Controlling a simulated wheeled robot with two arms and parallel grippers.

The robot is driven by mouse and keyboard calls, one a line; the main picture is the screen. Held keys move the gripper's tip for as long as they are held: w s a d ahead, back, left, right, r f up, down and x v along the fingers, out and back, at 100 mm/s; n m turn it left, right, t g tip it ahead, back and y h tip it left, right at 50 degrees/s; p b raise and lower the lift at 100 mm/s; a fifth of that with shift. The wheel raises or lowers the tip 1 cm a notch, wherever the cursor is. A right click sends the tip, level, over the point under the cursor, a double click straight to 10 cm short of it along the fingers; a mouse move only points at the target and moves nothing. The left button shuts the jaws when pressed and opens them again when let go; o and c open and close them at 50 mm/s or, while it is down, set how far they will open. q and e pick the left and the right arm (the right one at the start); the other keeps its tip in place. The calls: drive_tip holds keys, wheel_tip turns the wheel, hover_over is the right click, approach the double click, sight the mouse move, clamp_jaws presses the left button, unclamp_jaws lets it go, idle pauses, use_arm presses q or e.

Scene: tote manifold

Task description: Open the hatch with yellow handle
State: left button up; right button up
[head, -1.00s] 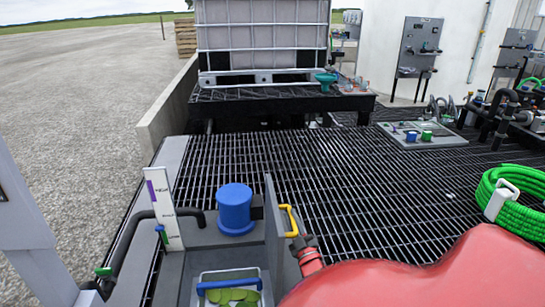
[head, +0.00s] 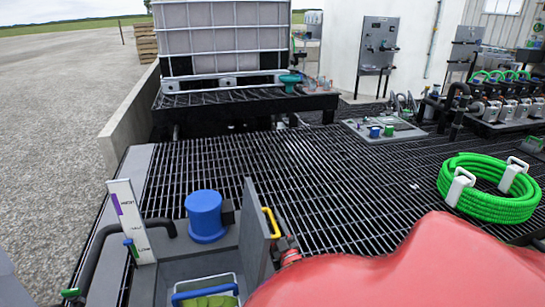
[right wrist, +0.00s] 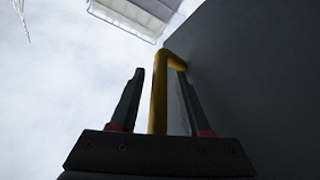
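The yellow handle (head: 271,222) is on the right face of an upright grey hatch panel (head: 254,232) in the head view. The panel stands nearly edge-on beside a grey box. My right gripper (head: 279,236) is at the handle, partly hidden behind my red arm. In the right wrist view the yellow handle (right wrist: 159,95) stands between the two fingers of my right gripper (right wrist: 157,78), with gaps visible on both sides. The dark panel face (right wrist: 255,75) fills the right of that view. My left gripper is not in view.
A blue cap (head: 206,215) and a white level plate (head: 130,220) are left of the panel. A tray with a blue handle (head: 205,292) is at the bottom. A green hose coil (head: 485,205) lies at right. Open grating (head: 340,180) lies beyond, before a caged tote (head: 225,38).

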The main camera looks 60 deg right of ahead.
drive_tip(key=v, duration=1.7)
drive_tip(key=shift+f, duration=0.15)
drive_tip(key=shift+s+a, duration=0.1)
drive_tip(key=shift+s, duration=0.05)
